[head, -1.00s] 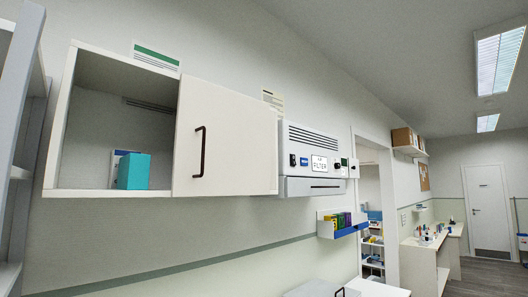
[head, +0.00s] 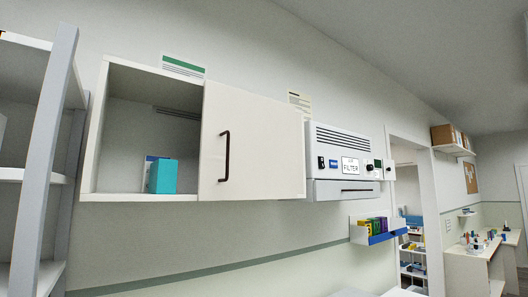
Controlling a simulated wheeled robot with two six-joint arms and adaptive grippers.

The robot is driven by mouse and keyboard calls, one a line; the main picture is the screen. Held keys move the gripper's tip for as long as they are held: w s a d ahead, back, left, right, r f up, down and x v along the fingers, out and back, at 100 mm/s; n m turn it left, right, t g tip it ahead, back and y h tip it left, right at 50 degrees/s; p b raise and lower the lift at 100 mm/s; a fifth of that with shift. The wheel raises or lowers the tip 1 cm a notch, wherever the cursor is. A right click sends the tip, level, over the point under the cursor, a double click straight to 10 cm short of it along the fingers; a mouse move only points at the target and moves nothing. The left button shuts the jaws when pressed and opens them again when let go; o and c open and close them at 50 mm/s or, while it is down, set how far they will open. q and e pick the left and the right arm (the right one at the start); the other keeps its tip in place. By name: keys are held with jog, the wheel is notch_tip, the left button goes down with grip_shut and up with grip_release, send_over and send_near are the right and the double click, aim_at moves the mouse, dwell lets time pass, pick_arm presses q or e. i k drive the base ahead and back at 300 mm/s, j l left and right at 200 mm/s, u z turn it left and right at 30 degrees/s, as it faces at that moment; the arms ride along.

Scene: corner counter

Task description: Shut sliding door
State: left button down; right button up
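A white wall cabinet (head: 92,150) hangs in the middle left of the head view. Its white sliding door (head: 262,145) with a dark vertical handle (head: 224,156) covers the right half. The left half is open, and a teal box (head: 164,176) stands inside on the cabinet floor, with a blue and white item behind it. Neither of my grippers is in the picture, and nothing touches the door or its handle.
A grey shelf rack (head: 45,160) stands close at the left. A white air filter unit (head: 345,165) is mounted right of the cabinet, with a small blue-edged bin (head: 376,230) below it. A doorway and a counter (head: 470,258) lie farther right.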

aim_at(249, 144)
jog(key=i+l+u, duration=0.15)
jog(key=l, duration=0.25)
jog(key=i+l+u, duration=0.15)
jog(key=l, duration=0.25)
jog(key=i+l+u, duration=0.1)
jog(key=l, duration=0.3)
jog(key=i+l+u, duration=0.15)
jog(key=l, duration=0.25)
jog(key=l+u, duration=0.15)
jog(key=l, duration=0.3)
jog(key=i, duration=0.05)
